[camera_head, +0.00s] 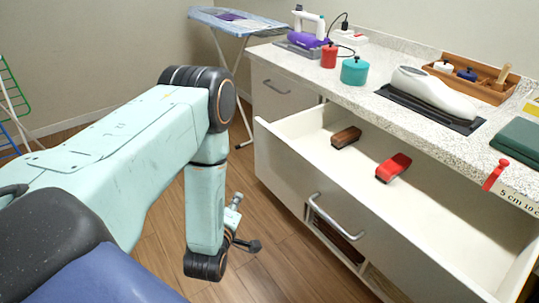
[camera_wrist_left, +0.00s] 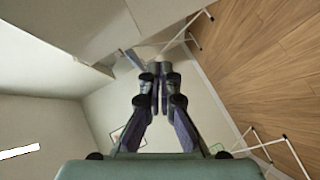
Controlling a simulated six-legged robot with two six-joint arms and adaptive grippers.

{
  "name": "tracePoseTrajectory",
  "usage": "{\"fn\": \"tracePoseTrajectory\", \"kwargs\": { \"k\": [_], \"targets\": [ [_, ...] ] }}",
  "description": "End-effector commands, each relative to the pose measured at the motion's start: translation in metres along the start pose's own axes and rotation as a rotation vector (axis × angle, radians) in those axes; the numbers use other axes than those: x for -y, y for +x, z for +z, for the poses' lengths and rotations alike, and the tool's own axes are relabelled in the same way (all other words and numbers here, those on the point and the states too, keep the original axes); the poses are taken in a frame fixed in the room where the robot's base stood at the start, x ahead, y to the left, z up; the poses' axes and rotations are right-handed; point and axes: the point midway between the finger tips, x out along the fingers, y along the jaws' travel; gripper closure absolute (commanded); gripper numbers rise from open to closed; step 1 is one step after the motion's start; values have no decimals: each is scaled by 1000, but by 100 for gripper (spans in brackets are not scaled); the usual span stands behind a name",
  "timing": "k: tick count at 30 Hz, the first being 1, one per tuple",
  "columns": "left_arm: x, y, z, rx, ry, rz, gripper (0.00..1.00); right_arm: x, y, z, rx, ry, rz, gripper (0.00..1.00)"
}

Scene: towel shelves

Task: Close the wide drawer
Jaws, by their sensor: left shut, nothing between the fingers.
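The wide drawer (camera_head: 287,172) is pulled out from the counter cabinet in the head view, its white front facing me. Its bar handle (camera_head: 335,217) is on the front panel. A brown brush (camera_head: 345,137) and a red brush (camera_head: 393,168) lie inside. My left gripper (camera_head: 240,230) hangs low in front of the drawer, to the left of the handle, apart from it and partly hidden by my forearm. In the left wrist view the gripper's fingers (camera_wrist_left: 161,72) are together with nothing between them. My right gripper is out of view.
A narrower shut drawer (camera_head: 280,92) is farther back on the left. The countertop (camera_head: 345,95) holds a red pot, a teal pot (camera_head: 355,70), a white iron-like device (camera_head: 435,92) and a wooden tray. An ironing board (camera_head: 235,22) stands behind. Wood floor is free below my arm.

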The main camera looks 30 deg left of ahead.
Motion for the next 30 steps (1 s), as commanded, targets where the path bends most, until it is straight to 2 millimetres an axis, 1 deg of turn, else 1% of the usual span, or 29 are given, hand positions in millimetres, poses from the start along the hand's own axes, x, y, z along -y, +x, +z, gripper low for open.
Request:
{"fn": "tracePoseTrajectory", "kwargs": {
  "k": [1,3,6,11,14,17,30],
  "targets": [
    [-14,5,-8,-33,-88,70,100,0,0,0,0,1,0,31],
    [-31,7,-17,-60,-202,153,100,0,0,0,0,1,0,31],
    [-44,6,-26,-75,-322,227,100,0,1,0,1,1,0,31],
    [-49,6,-31,-73,-412,259,100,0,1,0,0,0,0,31],
    [-50,12,-32,-71,-422,258,100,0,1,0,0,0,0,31],
    [-54,25,-33,-71,-420,260,100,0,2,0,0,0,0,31],
    [-73,102,-39,-67,-416,259,100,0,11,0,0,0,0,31]
  ]
}}
